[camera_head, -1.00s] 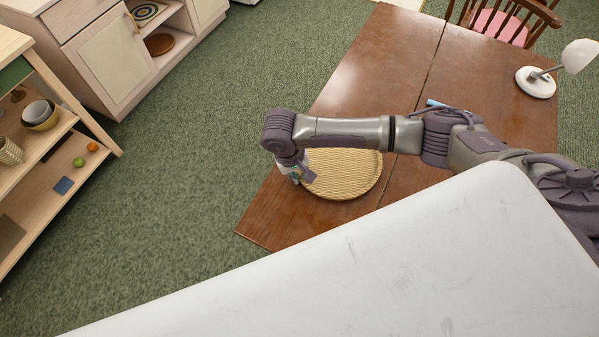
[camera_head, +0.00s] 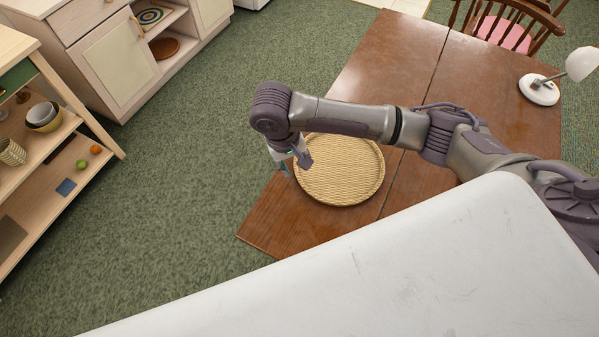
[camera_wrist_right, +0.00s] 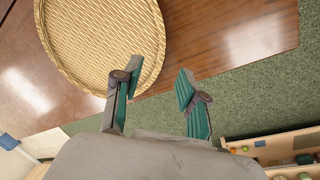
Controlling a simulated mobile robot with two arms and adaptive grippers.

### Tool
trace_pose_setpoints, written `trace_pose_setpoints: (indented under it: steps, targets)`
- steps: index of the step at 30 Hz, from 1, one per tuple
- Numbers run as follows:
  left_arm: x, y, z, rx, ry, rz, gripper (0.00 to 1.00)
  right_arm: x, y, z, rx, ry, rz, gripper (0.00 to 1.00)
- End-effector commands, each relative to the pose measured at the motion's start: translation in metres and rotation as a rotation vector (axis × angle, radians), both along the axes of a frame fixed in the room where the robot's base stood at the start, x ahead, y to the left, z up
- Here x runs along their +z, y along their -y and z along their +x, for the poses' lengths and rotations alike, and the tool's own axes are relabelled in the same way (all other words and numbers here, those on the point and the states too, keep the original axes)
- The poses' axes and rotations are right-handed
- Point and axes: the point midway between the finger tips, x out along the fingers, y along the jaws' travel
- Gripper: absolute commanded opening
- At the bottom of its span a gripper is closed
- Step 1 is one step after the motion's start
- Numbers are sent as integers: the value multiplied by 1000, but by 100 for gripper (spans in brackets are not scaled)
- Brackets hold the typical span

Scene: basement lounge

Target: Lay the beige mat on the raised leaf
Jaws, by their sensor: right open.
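The beige mat (camera_head: 341,172) is a round woven piece with a raised rim. It lies flat on the brown wooden table leaf (camera_head: 262,222), left of the seam, and also shows in the right wrist view (camera_wrist_right: 92,35). My right gripper (camera_head: 290,166) is at the mat's left edge in the head view. In the right wrist view, my right gripper (camera_wrist_right: 160,82) has its fingers apart with nothing between them; one fingertip overlaps the mat's rim in the picture, and I cannot tell whether it touches. My left gripper is not in view.
A white lamp (camera_head: 541,88) stands on the table at the far right. A chair with a pink seat (camera_head: 503,32) is behind it. An open shelf (camera_head: 55,160) and a cabinet (camera_head: 118,68) stand at the left. Green carpet between them is clear.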

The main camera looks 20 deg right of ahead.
Motion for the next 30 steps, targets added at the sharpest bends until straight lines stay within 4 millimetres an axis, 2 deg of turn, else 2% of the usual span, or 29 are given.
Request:
trace_pose_setpoints:
  steps: [3,9,30]
  targets:
    - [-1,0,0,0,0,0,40,18,-4,0,0,1,2,42]
    - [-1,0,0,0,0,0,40,32,-6,0,0,0,0,42]
    - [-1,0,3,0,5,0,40,33,-6,0,0,-1,-1,42]
